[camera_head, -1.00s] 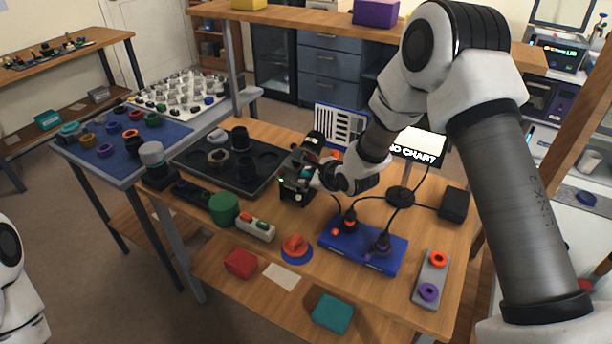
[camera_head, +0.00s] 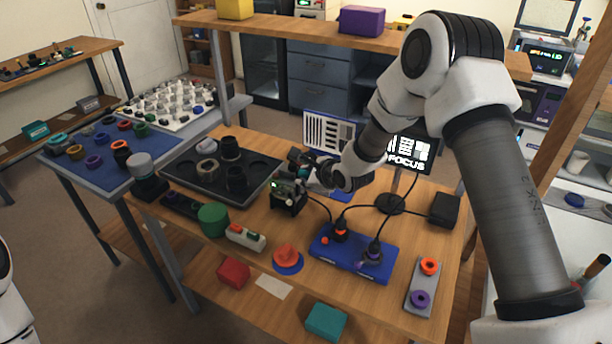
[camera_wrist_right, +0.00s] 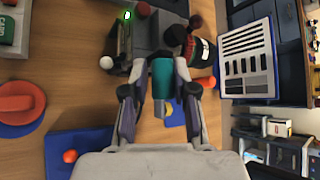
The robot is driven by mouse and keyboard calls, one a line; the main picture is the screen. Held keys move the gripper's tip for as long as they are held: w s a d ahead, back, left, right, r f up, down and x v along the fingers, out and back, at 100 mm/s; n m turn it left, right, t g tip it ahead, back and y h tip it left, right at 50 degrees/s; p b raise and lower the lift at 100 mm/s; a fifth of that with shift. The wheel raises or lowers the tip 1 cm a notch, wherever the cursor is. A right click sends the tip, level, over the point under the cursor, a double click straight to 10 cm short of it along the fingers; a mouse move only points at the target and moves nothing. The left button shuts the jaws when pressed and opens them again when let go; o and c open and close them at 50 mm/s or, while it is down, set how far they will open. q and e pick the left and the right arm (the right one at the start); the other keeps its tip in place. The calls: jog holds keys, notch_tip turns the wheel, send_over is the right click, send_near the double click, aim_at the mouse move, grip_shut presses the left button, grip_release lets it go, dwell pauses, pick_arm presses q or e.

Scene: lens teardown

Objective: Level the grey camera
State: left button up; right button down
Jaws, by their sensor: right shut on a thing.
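In the head view the camera (camera_head: 298,158) is partly hidden by my right arm, above a small black stand with a green board (camera_head: 288,194). My right gripper (camera_head: 316,172) is beside it. In the right wrist view its fingers (camera_wrist_right: 162,98) are shut on a teal part (camera_wrist_right: 162,76) next to the grey body. How that part joins the camera is hidden. My left gripper is out of view.
A screen (camera_head: 408,152) behind my arm shows a pattern and the word FOCUS. A blue box with cables (camera_head: 350,256) stands in front, and a black tray with lens parts (camera_head: 200,184) lies left. A green cylinder (camera_head: 213,220) and a red knob (camera_head: 286,256) stand near the front edge.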

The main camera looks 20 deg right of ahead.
jog(key=shift+w+d+r, duration=0.1)
jog(key=shift+w+r, duration=0.05)
jog(key=shift+r, duration=0.05)
dwell(0.3)
jog(key=c, duration=1.3)
grip_release()
jog(key=shift+d+f, duration=0.1)
jog(key=v, duration=1.2)
jog(key=shift+f, duration=0.1)
jog(key=shift+f, duration=0.1)
